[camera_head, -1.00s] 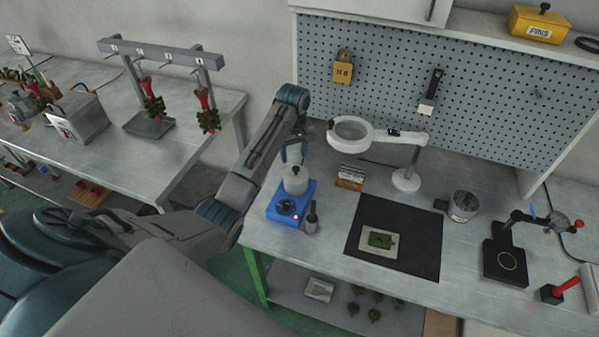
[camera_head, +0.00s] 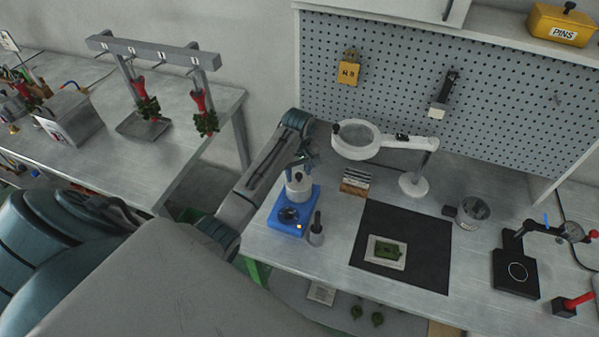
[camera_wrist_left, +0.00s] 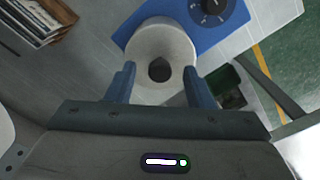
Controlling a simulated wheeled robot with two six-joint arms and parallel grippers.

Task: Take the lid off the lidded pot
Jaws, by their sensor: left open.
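The lidded pot (camera_head: 299,188) is a small pale-grey pot on a blue heater base (camera_head: 283,211) near the left end of the workbench. In the left wrist view the pot's round pale lid (camera_wrist_left: 152,38) with a dark knob (camera_wrist_left: 159,69) shows from above. My left gripper (camera_head: 298,168) is directly over the pot. In the left wrist view its two blue fingers (camera_wrist_left: 158,82) are apart, one on each side of the knob, with a gap to it. Whether they touch the lid is not clear. My right gripper is not in view.
A white ring magnifier (camera_head: 356,140) stands just right of my left gripper. A small rack of cards (camera_head: 356,181) and a dark-handled tool (camera_head: 316,229) are close to the heater. A black mat (camera_head: 428,243) with a green piece lies farther right.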

